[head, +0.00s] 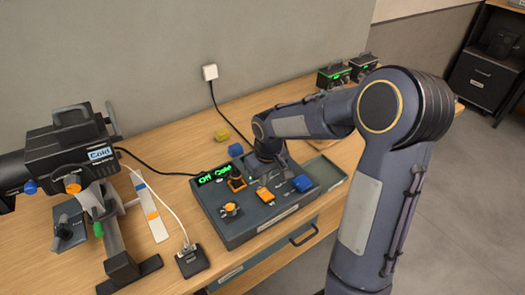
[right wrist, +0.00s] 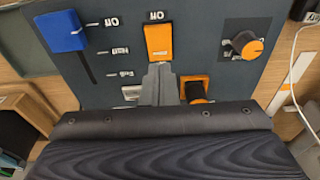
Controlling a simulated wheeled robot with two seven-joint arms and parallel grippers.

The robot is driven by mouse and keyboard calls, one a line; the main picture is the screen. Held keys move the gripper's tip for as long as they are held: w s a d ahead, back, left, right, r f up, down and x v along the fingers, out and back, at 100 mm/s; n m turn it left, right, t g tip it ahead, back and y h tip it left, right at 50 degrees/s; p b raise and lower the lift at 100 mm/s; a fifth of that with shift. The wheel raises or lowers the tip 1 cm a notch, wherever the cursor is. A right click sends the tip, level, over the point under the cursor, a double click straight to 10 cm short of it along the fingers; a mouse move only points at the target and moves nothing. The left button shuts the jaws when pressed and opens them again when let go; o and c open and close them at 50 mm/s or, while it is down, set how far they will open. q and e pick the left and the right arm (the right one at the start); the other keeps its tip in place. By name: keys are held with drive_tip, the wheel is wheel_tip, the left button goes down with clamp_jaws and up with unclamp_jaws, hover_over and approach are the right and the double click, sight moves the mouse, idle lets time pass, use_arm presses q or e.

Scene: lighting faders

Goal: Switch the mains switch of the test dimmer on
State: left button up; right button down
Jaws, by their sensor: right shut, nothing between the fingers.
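In the head view the gripper partly hides the panel behind the rocker. My left gripper is not in view.
The panel also has a blue fader (head: 302,183), an orange-black knob (head: 230,209) and an orange-based black control (head: 237,183). A black lamp (head: 75,145) labelled "Cold" stands left, a black socket box (head: 192,261) in front. Yellow (head: 222,134) and blue (head: 235,150) blocks lie behind.

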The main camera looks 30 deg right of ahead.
drive_tip(key=shift+w+r+b, duration=0.25)
drive_tip(key=shift+r+b, duration=0.5)
drive_tip(key=shift+r, duration=0.45)
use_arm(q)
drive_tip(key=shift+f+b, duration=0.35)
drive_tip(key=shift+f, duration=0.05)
use_arm(e)
wheel_tip(320, 180, up, 8)
hover_over(262, 191)
drive_tip(key=shift+w, duration=0.1)
drive_tip(key=s+a+m+t+y, duration=0.1)
drive_tip(key=s+a+t+y, duration=0.1)
drive_tip(key=s, duration=0.9)
drive_tip(key=s+a+f+m+t+y, duration=0.1)
drive_tip(key=s+a, duration=0.4)
drive_tip(key=s, duration=0.7)
drive_tip(key=shift+f+m+t+y, duration=0.15)
drive_tip(key=shift+m+t+y, duration=0.2)
drive_tip(key=shift+t, duration=0.25)
drive_tip(key=shift+a, duration=0.1)
